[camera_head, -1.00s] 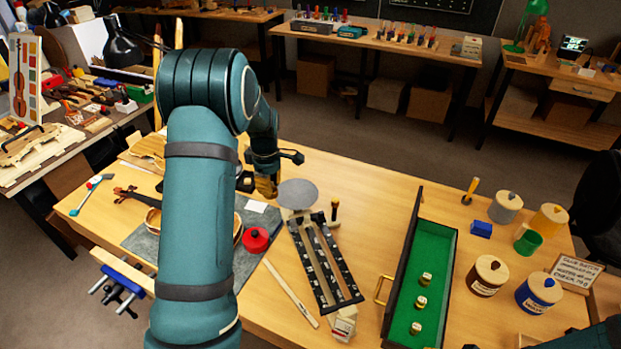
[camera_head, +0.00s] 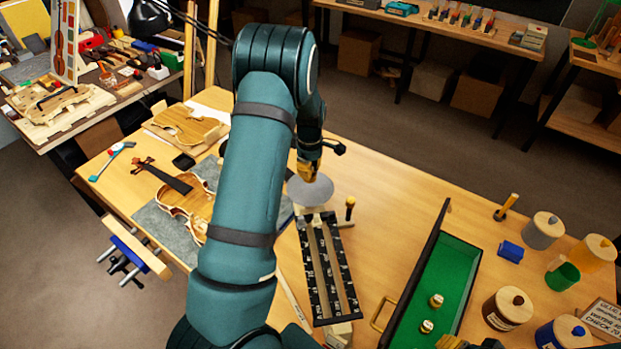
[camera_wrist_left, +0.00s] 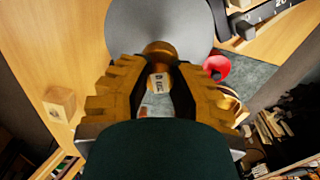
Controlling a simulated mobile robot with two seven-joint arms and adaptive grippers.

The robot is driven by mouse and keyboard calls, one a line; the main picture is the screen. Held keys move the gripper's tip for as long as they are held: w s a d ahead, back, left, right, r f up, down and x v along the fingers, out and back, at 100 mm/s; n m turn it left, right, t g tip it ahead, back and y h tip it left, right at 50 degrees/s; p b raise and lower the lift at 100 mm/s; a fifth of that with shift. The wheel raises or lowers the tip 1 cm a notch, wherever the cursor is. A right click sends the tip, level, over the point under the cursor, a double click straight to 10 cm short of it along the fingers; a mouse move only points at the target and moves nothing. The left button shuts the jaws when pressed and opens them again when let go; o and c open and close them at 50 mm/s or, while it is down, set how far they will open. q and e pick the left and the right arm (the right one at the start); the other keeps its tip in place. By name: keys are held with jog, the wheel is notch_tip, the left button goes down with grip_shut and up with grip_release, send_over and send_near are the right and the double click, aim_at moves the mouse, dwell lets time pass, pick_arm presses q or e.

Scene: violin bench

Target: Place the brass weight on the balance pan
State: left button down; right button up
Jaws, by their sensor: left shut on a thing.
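My left gripper (camera_head: 307,172) is at the far edge of the grey round balance pan (camera_head: 312,191) in the head view and overlaps it. In the left wrist view the gripper (camera_wrist_left: 160,75) is shut on the brass weight (camera_wrist_left: 158,50), which has a rounded top and a pale label. The balance pan (camera_wrist_left: 150,18) lies beyond the weight there. I cannot tell how large the gap between weight and pan is. The black balance scale (camera_head: 318,270) runs from the pan toward me. A gold and dark piece at the bottom edge may be my right gripper (camera_head: 462,343), mostly cut off.
A green-lined tray (camera_head: 450,270) with small brass weights stands right of the scale. A violin body (camera_head: 180,195) lies left of my arm. Jars (camera_head: 508,308) and a blue block (camera_head: 510,251) stand at the right. A red round thing (camera_wrist_left: 217,66) shows in the wrist view.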

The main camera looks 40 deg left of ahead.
pick_arm(q)
jog(key=shift+f, duration=1.95)
jog(key=shift+f, duration=0.2)
jog(key=c, duration=0.9)
grip_release()
jog(key=shift+r, duration=0.1)
notch_tip(320, 180, up, 12)
jog(key=shift+r, duration=0.1)
